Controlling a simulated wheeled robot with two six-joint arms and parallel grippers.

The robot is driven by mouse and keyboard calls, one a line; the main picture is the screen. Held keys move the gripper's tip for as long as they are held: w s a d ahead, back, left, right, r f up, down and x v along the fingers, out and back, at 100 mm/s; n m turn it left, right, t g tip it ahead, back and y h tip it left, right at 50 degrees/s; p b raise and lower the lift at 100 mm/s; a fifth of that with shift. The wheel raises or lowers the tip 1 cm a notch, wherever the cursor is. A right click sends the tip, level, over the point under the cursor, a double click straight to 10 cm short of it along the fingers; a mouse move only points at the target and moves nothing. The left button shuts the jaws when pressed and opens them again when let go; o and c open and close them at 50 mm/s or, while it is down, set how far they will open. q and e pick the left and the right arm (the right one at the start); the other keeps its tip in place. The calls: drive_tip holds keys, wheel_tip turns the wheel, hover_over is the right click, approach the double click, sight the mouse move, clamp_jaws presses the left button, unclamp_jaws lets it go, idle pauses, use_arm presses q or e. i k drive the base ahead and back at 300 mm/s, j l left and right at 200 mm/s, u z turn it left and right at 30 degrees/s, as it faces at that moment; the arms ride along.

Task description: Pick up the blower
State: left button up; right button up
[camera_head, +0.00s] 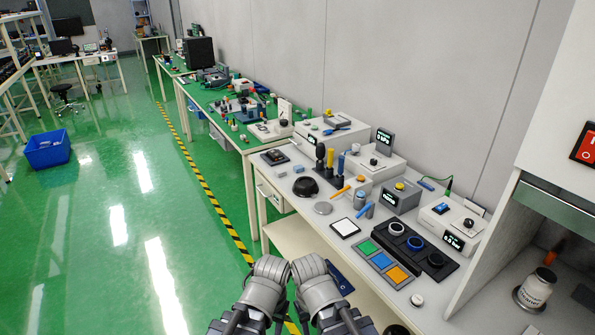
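I cannot surely tell which thing is the blower. A small upright black tool with a rounded top (320,155) stands in a dark holder on the near white workbench, beside a blue and a yellow upright piece; it is too small to name for certain. My two grey arms show at the bottom middle, folded close together in front of the bench's left edge. Their fingertips are not visible, and nothing held shows. Both arms are apart from the things on the bench.
The near bench holds a black round dish (306,186), a tray of coloured squares (383,262), a row of black rings (415,243) and several white instrument boxes. A cabinet with a jar (538,287) stands at right. Green floor is open at left, with a blue bin (48,150).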

sight(320, 151)
drive_tip(key=j+z, duration=0.1)
drive_tip(key=z, duration=0.25)
drive_tip(key=i+j+z, duration=0.1)
drive_tip(key=z, duration=0.25)
drive_tip(key=j+z, duration=0.1)
drive_tip(key=z, duration=0.25)
drive_tip(key=i+j+z, duration=0.15)
drive_tip(key=j+z, duration=0.25)
drive_tip(key=j, duration=0.5)
drive_tip(key=j+z, duration=0.45)
drive_tip(key=j, duration=0.45)
drive_tip(key=k+j, duration=0.1)
drive_tip(key=j, duration=1.65)
drive_tip(key=k+z, duration=0.05)
